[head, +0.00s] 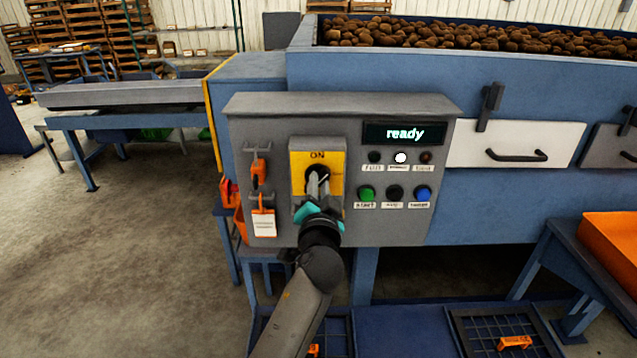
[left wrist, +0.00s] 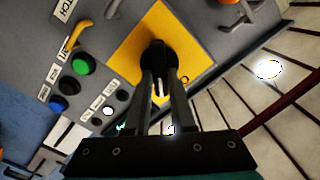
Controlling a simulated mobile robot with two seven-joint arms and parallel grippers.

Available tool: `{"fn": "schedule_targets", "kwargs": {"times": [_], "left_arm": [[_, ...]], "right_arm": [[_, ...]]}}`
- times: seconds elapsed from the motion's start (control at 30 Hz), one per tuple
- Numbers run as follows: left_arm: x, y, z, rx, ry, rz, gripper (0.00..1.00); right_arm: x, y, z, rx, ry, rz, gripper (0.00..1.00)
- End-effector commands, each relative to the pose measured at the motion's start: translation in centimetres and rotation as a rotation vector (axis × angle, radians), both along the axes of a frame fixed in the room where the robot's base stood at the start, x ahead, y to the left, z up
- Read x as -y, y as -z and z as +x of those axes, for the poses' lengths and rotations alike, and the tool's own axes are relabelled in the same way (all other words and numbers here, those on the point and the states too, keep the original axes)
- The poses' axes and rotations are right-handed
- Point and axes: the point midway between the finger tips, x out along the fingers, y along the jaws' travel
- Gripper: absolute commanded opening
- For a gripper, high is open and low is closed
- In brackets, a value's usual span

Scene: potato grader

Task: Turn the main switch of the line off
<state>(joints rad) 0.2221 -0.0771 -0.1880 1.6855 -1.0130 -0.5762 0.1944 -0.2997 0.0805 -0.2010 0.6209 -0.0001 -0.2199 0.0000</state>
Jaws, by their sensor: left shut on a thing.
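The main switch is a black round knob (head: 312,172) on a yellow plate (head: 330,157) marked ON at its top, on the front of a grey control box (head: 275,130). My left gripper (head: 318,186) reaches it from below, its fingers shut on the knob and hiding much of it. In the left wrist view the gripper (left wrist: 160,82) has one finger on each side of the black knob (left wrist: 158,52) on the yellow plate (left wrist: 200,45). The knob's exact angle is hard to tell. My right gripper is not in view.
The display (head: 404,133) reads "ready" and the white lamp (head: 400,157) below it is lit. Green, black and blue buttons (head: 423,194) sit right of the switch. Orange lockout items and a white tag (head: 264,223) hang at its left. A potato-filled hopper (head: 300,32) stands behind.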

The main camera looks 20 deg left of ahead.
Motion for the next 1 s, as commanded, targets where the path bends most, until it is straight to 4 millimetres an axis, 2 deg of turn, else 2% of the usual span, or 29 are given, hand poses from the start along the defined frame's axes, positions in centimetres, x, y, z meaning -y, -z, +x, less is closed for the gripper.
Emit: {"fn": "schedule_targets", "kwargs": {"times": [0.6,1.0], "left_arm": [[0.3,0.0,0.1,-0.154,0.001,0.556,0.00],[0.3,0.2,0.1,-0.221,0.001,0.790,0.00]], "right_arm": [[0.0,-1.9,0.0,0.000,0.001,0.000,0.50],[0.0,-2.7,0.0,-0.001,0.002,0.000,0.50]]}}
